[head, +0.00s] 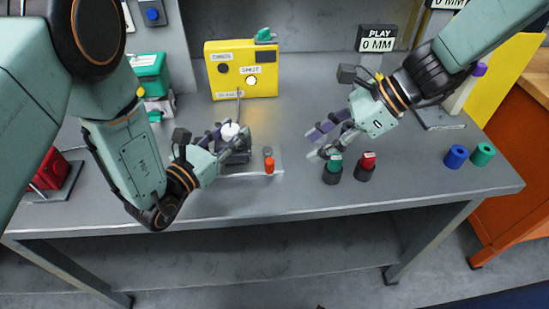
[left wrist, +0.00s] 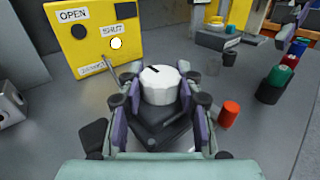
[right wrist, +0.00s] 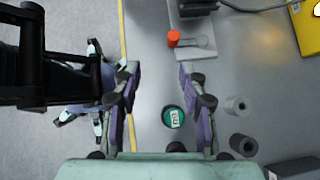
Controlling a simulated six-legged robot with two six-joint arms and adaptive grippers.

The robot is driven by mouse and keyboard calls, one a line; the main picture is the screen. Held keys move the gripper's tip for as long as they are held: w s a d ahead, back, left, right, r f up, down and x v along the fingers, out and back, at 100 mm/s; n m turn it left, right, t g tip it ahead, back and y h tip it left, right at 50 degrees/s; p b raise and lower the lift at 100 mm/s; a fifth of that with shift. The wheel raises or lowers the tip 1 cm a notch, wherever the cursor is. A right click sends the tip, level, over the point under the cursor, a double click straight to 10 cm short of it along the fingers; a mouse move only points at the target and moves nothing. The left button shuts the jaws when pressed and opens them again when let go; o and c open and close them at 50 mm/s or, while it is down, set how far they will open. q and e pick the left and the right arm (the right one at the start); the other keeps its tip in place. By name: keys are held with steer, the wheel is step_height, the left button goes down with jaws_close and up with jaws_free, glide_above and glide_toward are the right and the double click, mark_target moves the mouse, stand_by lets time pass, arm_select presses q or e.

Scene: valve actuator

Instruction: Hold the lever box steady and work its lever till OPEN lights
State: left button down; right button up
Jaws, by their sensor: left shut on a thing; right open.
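The lever box is a dark block with a white round cap (head: 229,131), standing on a light plate (head: 240,174) on the bench. My left gripper (head: 232,143) is shut on the box; the left wrist view shows its fingers on both sides of the dark body (left wrist: 160,128). The lever's orange end (head: 269,166) sticks out right of the box; it also shows in the right wrist view (right wrist: 173,38). My right gripper (head: 318,142) is open and empty, right of the lever and apart from it. On the yellow panel (head: 240,68), the SHUT lamp (left wrist: 116,43) glows white; the OPEN lamp (left wrist: 81,59) is dark.
A green-capped cylinder (head: 333,168) stands close under my right gripper, with a red-capped one (head: 367,166) beside it. A teal-topped device (head: 150,75) is at the back left. The bench front is clear.

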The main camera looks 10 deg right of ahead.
mark_target(270, 162)
steer(key=shift+m+t, duration=0.7)
steer(key=x, duration=0.8)
steer(key=w+x, duration=0.1)
steer(key=x, duration=0.4)
steer(key=shift+a+r, duration=0.2)
steer(key=shift+r, duration=0.05)
steer(key=shift+c, duration=0.4)
jaws_close()
steer(key=shift+s, duration=0.1)
